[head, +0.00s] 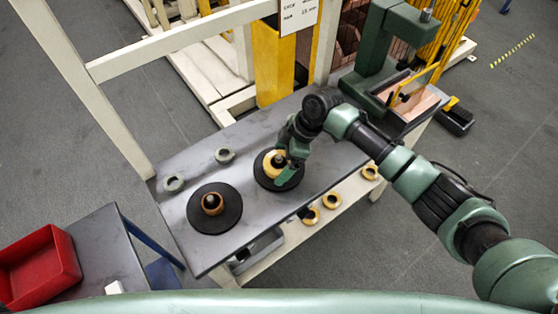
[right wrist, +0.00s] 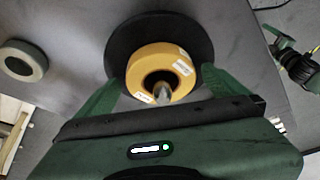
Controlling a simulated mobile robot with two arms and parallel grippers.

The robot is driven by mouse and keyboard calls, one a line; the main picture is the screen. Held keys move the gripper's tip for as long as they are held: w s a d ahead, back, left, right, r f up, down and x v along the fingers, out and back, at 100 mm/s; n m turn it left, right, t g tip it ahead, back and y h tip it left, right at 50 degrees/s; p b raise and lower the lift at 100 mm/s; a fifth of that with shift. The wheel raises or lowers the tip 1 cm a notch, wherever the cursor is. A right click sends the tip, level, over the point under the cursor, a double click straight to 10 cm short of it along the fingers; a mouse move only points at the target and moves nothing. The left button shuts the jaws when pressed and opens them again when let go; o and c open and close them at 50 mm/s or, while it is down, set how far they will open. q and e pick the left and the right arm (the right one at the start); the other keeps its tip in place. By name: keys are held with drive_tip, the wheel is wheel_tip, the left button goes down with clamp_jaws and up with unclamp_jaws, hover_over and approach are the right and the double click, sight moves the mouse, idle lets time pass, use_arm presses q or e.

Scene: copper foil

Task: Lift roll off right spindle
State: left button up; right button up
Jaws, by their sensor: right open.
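The yellow roll (head: 270,160) sits around the right spindle on a round black base disc (head: 266,181) on the grey bench. The right wrist view shows the roll (right wrist: 175,58) with white labels, the metal spindle tip (right wrist: 163,91) in its hole, and the black disc (right wrist: 120,42) behind it. My right gripper (head: 284,167) is over the roll. In the right wrist view, its green fingers (right wrist: 160,80) are open, one on either side of the roll; I cannot tell whether they touch it.
The left spindle's black disc (head: 228,222) bears a small brown ring (head: 212,204). Two grey rings (head: 174,183) (head: 225,155) lie on the bench (head: 185,245). Yellow rings (head: 332,200) rest on the lower shelf. A green press (head: 375,50) stands at the bench's far right; a red bin (head: 38,268) is at left.

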drive_tip(key=c, duration=1.5)
use_arm(q)
drive_tip(key=shift+s, duration=0.75)
use_arm(e)
drive_tip(key=shift+r, duration=0.1)
use_arm(q)
drive_tip(key=shift+w+f, duration=0.1)
use_arm(e)
drive_tip(key=shift+r, duration=0.1)
